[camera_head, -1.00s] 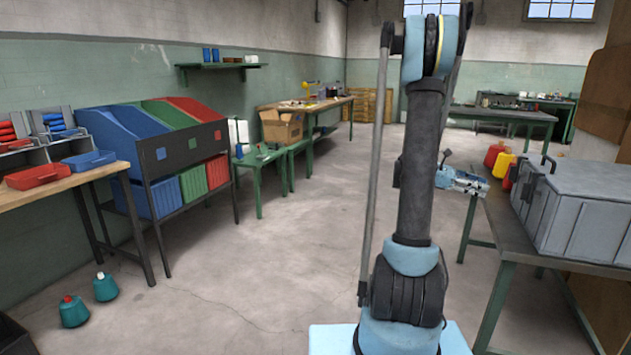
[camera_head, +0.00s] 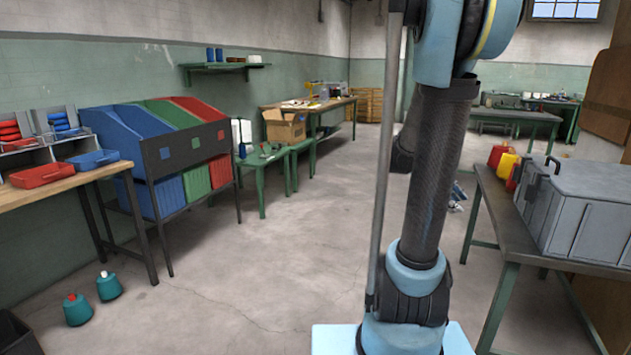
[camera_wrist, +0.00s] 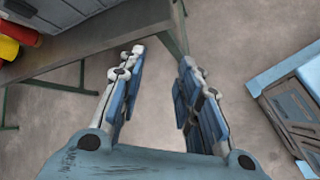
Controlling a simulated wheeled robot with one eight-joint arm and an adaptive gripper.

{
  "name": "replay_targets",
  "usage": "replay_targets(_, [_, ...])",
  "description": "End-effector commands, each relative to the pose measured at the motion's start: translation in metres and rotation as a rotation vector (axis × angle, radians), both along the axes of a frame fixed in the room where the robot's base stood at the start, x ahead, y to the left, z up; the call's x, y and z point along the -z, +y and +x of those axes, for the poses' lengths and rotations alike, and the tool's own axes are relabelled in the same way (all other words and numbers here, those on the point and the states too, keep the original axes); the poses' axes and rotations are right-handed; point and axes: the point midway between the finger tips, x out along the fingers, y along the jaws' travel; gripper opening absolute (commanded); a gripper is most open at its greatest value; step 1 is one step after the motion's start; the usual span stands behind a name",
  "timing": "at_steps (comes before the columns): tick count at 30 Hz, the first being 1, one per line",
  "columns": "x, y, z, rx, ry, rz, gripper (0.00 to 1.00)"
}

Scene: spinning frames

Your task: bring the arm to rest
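My gripper (camera_wrist: 163,60) is open in the wrist view. Its two blue and grey fingers stand apart with only bare concrete floor between them, so it is empty. In the head view most of my gripper is hidden behind my upright arm, and a small bit of it (camera_head: 456,198) shows to the right of the arm, left of the workbench.
A metal workbench (camera_head: 492,210) stands close on the right with a grey case (camera_head: 580,208) and red and yellow containers (camera_head: 505,162). In the wrist view the bench edge (camera_wrist: 120,30) is upper left. Left are a bin rack (camera_head: 180,150) and teal bottles (camera_head: 77,310). Middle floor is clear.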

Motion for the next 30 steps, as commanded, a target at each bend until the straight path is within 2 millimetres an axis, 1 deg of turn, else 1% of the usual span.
replay_targets(1, [0.002, 0.008, -0.007, 0.007, -0.026, 0.024, 0.32])
replay_targets(12, [0.021, 0.067, -0.046, 0.101, -0.213, 0.220, 0.32])
replay_targets(30, [0.062, 0.164, -0.112, 0.324, -0.439, 0.558, 0.32])
